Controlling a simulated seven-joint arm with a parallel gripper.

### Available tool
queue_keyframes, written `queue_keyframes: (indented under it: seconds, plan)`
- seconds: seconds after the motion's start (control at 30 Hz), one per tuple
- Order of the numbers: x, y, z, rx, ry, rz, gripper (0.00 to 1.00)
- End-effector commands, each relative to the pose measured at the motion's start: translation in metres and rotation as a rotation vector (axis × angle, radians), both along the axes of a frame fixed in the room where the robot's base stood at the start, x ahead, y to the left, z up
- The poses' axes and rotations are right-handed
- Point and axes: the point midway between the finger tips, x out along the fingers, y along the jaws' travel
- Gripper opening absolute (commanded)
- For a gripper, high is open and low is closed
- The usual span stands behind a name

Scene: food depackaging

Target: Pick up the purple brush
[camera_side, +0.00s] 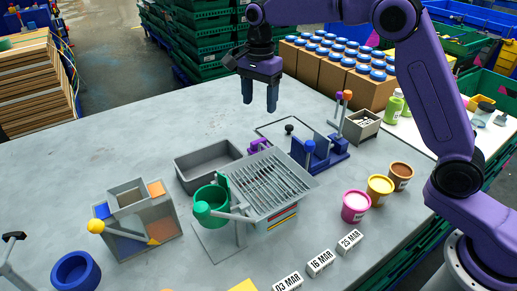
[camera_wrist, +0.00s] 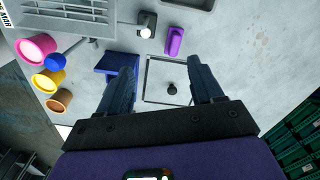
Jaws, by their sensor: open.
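The purple brush (camera_side: 258,145) is a small purple piece on the grey table, between the grey tray and the slatted rack, partly hidden by them in the side view. In the wrist view the brush (camera_wrist: 174,41) lies alone on the table, beyond my fingertips and slightly right of the middle between them. My gripper (camera_side: 259,107) is open and empty, pointing down high above the back of the table.
The grey tray (camera_side: 178,170) and slatted rack (camera_side: 307,182) stand close to the brush. A thin outlined frame with a black knob (camera_side: 289,129) and a blue fixture (camera_side: 334,153) are to its right. Pink, yellow and brown tubs (camera_side: 355,208) stand further right. The table's back left is clear.

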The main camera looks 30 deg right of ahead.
Motion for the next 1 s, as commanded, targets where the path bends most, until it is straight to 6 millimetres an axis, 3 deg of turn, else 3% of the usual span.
queue_keyframes:
  seconds: [0.2, 0.47, 1.0]
  plan:
    - [0.036, -0.018, -0.008, 0.000, 0.003, -0.281, 0.66]
    - [0.044, -0.024, -0.021, -0.002, 0.006, -0.367, 0.66]
    - [0.042, -0.024, -0.117, -0.002, 0.006, -0.363, 0.66]
